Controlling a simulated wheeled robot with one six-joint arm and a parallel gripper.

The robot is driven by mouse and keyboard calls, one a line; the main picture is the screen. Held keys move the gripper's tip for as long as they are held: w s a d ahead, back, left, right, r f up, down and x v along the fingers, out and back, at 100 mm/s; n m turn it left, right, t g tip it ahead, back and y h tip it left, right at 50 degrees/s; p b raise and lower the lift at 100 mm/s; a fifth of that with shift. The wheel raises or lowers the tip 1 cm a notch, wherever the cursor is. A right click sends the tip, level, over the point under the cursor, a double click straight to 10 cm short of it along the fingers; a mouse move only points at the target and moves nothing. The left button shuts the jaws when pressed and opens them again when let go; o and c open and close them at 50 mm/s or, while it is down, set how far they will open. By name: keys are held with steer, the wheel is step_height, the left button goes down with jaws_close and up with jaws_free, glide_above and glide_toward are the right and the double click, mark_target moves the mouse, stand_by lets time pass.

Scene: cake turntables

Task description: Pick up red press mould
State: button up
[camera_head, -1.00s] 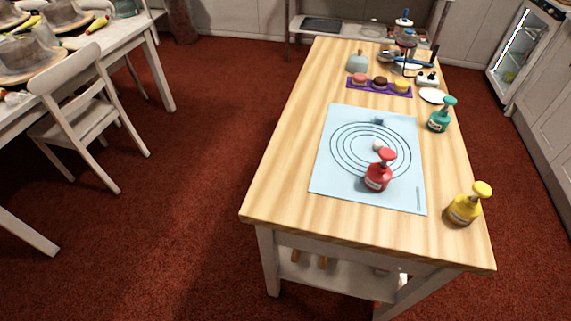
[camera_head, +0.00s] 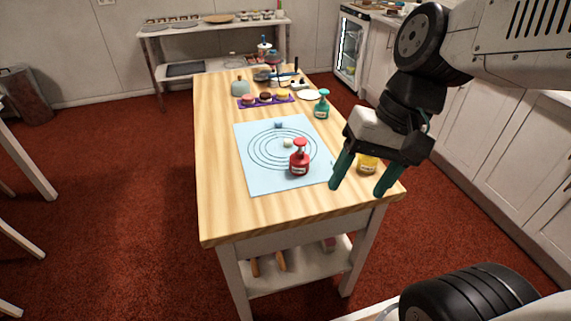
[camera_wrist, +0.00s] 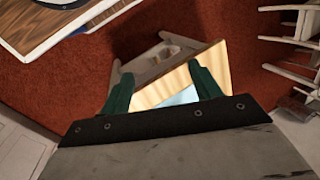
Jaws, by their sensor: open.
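The red press mould (camera_head: 299,158) stands upright on the light blue mat (camera_head: 262,178), near the mat's front right part. Its round knob points up. My gripper (camera_head: 360,190) is open and empty, with its two green fingers pointing down, to the right of the red mould and nearer to the camera. A yellow press mould (camera_head: 367,164) shows partly between and behind the fingers. In the wrist view my open fingers (camera_wrist: 160,92) frame a corner of the wooden tabletop (camera_wrist: 212,62) and a bit of mat. The red mould cannot be made out there.
A green press mould (camera_head: 321,104) stands at the table's right edge. A purple tray (camera_head: 272,101) with small cakes and a grey dome (camera_head: 239,86) are farther back. A small pale piece (camera_head: 288,143) lies just behind the red mould. The table's front left is clear.

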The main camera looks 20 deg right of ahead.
steer(key=w+a+f+m+y, duration=0.2)
steer(key=w+a+m+y, duration=0.2)
steer(key=w, duration=0.2)
steer(key=m+t+y, duration=0.1)
steer(key=m+t, duration=0.9)
steer(key=m, duration=1.1)
glide_toward(295, 143)
steer(key=w+f, duration=0.3)
steer(key=shift+w+a+f, duration=0.1)
steer(key=shift+w+a, duration=0.15)
steer(key=shift+w, duration=0.05)
steer(key=shift+m+t, duration=0.3)
steer(key=shift+m, duration=0.1)
steer(key=x, duration=0.7)
steer(key=shift+w+a+f, duration=0.2)
steer(key=shift+w, duration=0.05)
steer(key=shift+c, duration=0.3)
jaws_close()
steer(key=shift+r, duration=0.2)
